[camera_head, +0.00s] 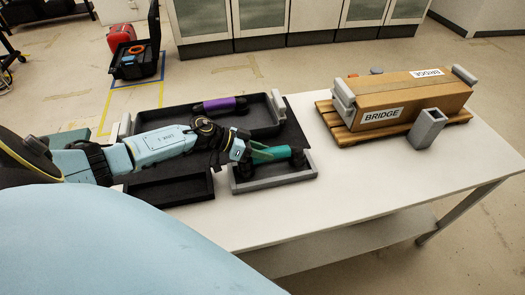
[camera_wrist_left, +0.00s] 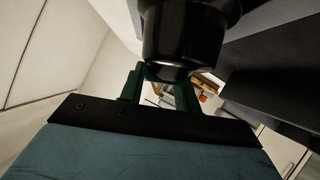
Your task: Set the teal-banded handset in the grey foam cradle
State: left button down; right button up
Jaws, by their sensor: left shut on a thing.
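The teal-banded handset (camera_head: 276,153) has a teal middle and black ends. My left gripper (camera_head: 262,154) is shut on its teal middle. The handset is at the grey foam cradle (camera_head: 272,184), a shallow grey-rimmed tray at the front of the table. Its right black end hangs down inside the rim; I cannot tell if it touches the floor of the cradle. My left wrist hides part of its left end. In the left wrist view, a black round end (camera_wrist_left: 190,40) fills the top, close to the green fingers (camera_wrist_left: 160,92). My right gripper is not in view.
A purple-banded handset (camera_head: 219,105) lies in a black tray (camera_head: 262,131) behind. An empty black tray (camera_head: 172,191) sits left of the cradle. A box labelled BRIDGE (camera_head: 420,98) on a wooden pallet (camera_head: 340,125) and a grey hollow block (camera_head: 427,128) stand right. The table's front right is clear.

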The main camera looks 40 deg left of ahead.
pick_arm(q)
jog(key=shift+r, duration=0.1)
jog(key=shift+p, duration=0.35)
jog(key=shift+f, duration=0.35)
jog(key=shift+r, duration=0.2)
jog(key=shift+r+p, duration=0.55)
jog(key=shift+p, duration=0.25)
jog(key=shift+r, duration=0.15)
jog(key=shift+p, duration=0.5)
jog(key=shift+f+b, duration=0.55)
jog(key=shift+f, duration=0.3)
dwell(0.7)
jog(key=shift+r, duration=0.15)
